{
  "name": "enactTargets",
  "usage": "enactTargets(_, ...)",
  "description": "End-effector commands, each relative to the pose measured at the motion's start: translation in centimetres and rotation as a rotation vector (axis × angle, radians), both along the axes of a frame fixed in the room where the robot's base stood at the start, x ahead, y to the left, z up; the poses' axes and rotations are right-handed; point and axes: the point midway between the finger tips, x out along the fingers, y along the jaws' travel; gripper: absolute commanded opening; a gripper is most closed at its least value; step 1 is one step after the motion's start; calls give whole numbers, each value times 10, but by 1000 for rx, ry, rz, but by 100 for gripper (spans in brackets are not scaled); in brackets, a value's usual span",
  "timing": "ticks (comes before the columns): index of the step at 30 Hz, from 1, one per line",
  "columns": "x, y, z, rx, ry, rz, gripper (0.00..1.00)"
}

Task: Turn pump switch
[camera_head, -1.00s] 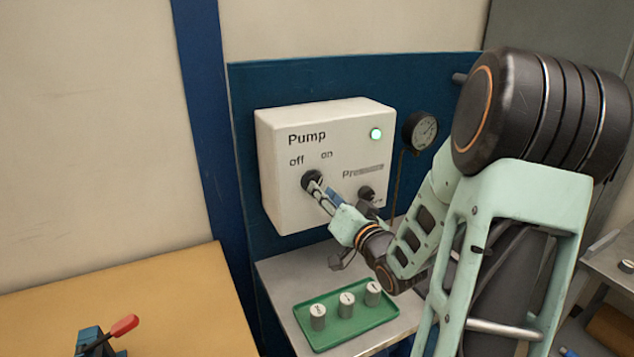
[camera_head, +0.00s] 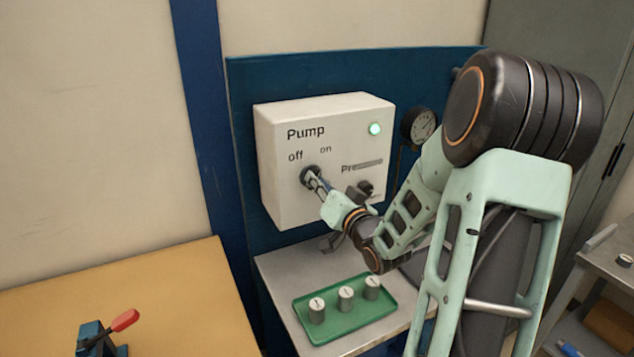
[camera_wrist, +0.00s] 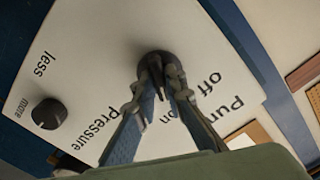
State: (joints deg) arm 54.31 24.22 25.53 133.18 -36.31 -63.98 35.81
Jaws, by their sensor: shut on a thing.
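The white pump box (camera_head: 280,200) is fixed to the blue panel, with "Pump", "off" and "on" printed on its face. The dark round pump switch (camera_head: 309,174) sits below these words. My gripper (camera_head: 315,180) is shut on the switch, its fingers reaching in from the lower right. In the wrist view the fingertips (camera_wrist: 164,80) close on the switch knob (camera_wrist: 154,62), and they partly hide its pointer. A green lamp (camera_head: 375,129) at the box's upper right is lit.
A pressure knob (camera_head: 365,187) is close to my wrist; it also shows in the wrist view (camera_wrist: 49,113). A gauge (camera_head: 423,122) is right of the box. Below stands a green tray (camera_head: 340,328) with three weights. A red-handled clamp (camera_head: 123,320) is at lower left.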

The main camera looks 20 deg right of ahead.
Motion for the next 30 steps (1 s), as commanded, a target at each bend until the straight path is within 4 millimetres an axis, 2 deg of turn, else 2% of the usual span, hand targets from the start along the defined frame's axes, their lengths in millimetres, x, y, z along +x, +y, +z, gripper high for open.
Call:
enactTargets(8,0,1,-2,-33,-2,1,0)
enactTargets(14,0,1,-4,-135,-6,1,0)
enactTargets(30,0,1,-5,-624,-26,0,0)
